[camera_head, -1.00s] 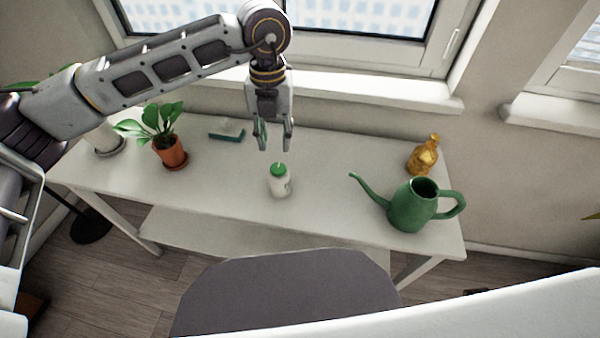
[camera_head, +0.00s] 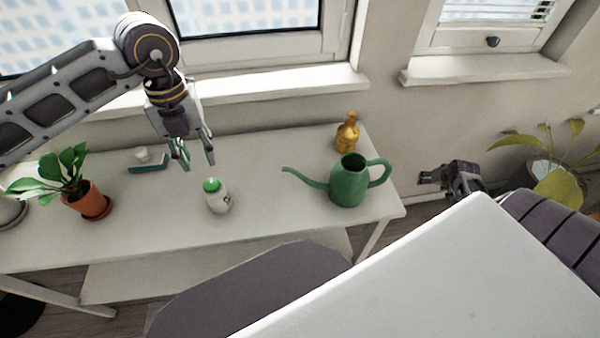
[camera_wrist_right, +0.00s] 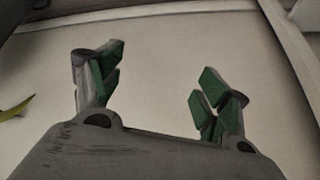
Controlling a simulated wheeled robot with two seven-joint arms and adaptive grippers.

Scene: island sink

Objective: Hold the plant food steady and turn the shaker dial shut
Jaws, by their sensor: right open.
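The plant food is a small white bottle (camera_head: 218,201) with a green shaker top (camera_head: 211,185), standing upright on the white table (camera_head: 150,225) in the head view. My left gripper (camera_head: 194,163) hangs above and a little left of the bottle, its fingers apart and empty, not touching it. My right gripper (camera_head: 428,180) is at the right, beyond the table's right end and far from the bottle. In the right wrist view its green-padded fingers (camera_wrist_right: 160,85) are spread with nothing between them. The dial's setting is too small to tell.
A green watering can (camera_head: 349,185) and an amber bottle (camera_head: 347,135) stand at the table's right end. A potted plant (camera_head: 88,201) and a teal tray (camera_head: 148,168) are to the left. A grey chair back (camera_head: 240,285) is in front. The table around the bottle is clear.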

